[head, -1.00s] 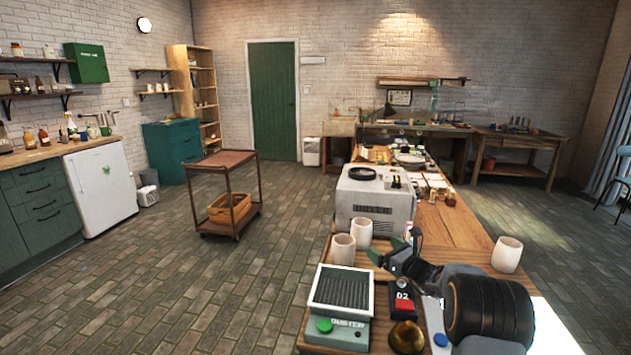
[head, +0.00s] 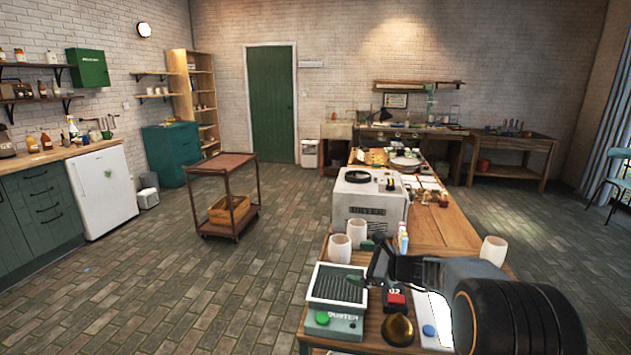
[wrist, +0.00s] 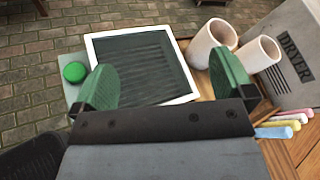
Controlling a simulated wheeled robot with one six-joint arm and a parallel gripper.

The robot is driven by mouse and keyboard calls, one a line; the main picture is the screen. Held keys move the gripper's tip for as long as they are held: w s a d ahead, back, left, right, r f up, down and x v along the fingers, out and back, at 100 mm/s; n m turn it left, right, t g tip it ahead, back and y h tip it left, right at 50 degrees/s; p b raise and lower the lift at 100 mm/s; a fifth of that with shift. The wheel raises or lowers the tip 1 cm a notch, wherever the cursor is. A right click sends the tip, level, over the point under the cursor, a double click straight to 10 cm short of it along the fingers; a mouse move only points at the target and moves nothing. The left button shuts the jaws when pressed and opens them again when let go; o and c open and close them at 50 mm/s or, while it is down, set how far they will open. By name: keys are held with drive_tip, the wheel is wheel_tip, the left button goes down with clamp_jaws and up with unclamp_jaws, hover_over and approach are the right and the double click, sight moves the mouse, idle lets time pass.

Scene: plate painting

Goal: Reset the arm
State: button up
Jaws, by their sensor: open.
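My gripper (head: 364,262) is open and empty, held above the near end of the workbench. In the wrist view its two green fingers (wrist: 165,82) stand wide apart with nothing between them. Past them lies the duster, a pale box with a dark slatted top (wrist: 140,62) and a green button (wrist: 75,72). The duster (head: 335,312) also shows in the head view, left of and below my gripper. My wrist hides part of the bench in the wrist view.
White cups (head: 340,248) stand beside the grey dryer (head: 362,212); another cup (head: 494,250) is at the right. Coloured sticks (wrist: 283,124) lie near the dryer.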

drive_tip(key=s+a+r+n+g+h+p, duration=0.1)
drive_tip(key=s+r+n+g+h+p, duration=0.15)
drive_tip(key=s+n, duration=0.5)
drive_tip(key=s+a+r+n+g+h+p, duration=0.2)
drive_tip(key=s+r+n+g, duration=0.15)
drive_tip(key=s, duration=0.65)
drive_tip(key=s+d+n+h+p, duration=0.1)
drive_tip(key=s+d+n+h, duration=0.2)
drive_tip(key=s, duration=0.3)
drive_tip(key=s+d+n+h+p, duration=0.2)
drive_tip(key=s+d+n+h, duration=0.2)
drive_tip(key=s+n, duration=0.2)
drive_tip(key=shift+s+t, duration=0.3)
drive_tip(key=shift+t, duration=0.1)
